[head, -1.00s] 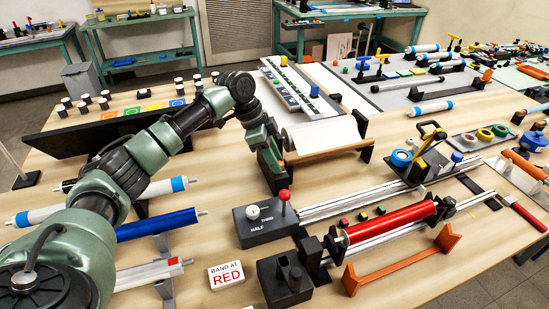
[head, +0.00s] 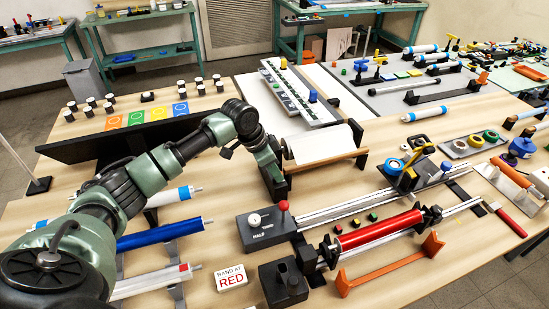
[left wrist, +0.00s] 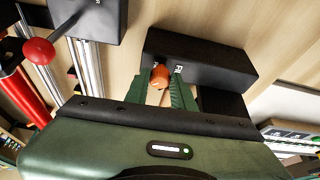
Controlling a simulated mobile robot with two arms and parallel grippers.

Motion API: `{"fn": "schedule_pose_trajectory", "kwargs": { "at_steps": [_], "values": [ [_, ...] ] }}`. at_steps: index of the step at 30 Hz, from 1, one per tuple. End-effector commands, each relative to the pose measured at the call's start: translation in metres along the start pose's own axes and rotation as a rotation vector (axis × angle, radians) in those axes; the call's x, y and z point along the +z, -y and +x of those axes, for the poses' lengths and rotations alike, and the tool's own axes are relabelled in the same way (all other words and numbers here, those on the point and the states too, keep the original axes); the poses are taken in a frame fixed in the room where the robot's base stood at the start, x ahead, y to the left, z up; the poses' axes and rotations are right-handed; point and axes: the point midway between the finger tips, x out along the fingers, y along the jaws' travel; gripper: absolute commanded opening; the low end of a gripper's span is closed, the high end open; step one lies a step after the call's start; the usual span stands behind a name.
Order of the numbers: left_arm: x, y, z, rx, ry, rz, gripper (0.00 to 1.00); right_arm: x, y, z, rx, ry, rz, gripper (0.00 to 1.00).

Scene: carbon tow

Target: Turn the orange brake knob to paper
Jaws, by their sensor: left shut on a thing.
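The orange brake knob (left wrist: 160,76) sits on a black block (left wrist: 215,65) in the left wrist view. A small white marking on the block beside the knob is too small to read. My left gripper (left wrist: 161,88) is shut on the knob, with a green finger on each side of it. In the head view my left gripper (head: 275,172) is at the left end of the white paper roll's stand and hides the knob. The white paper roll (head: 318,145) lies just to its right. My right gripper is not in view.
A grey box (head: 266,230) with a white dial and a red-ball lever (head: 284,206) stands in front of the gripper. A red roll (head: 380,230) lies on rails to the right. A blue roll (head: 165,233) lies at the left.

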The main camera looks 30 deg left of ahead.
Motion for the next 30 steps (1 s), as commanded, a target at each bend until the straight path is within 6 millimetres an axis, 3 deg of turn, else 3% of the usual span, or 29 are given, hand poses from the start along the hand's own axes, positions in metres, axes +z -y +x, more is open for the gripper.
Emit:
{"fn": "schedule_pose_trajectory", "kwargs": {
  "at_steps": [1,3,12,19,30],
  "values": [
    [-0.003,-0.002,-0.008,-0.014,0.002,-0.036,0.00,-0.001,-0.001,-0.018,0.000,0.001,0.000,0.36],
    [-0.003,-0.003,-0.008,-0.035,0.001,-0.090,0.00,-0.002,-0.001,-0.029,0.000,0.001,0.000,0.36],
    [-0.003,-0.004,-0.005,-0.114,0.000,-0.278,0.00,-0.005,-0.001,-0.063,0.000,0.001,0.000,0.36],
    [-0.002,-0.004,-0.003,-0.147,-0.002,-0.355,0.00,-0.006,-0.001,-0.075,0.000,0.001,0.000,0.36],
    [-0.002,-0.003,-0.001,-0.159,-0.003,-0.382,0.00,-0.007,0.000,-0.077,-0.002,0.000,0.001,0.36]
  ]
}}
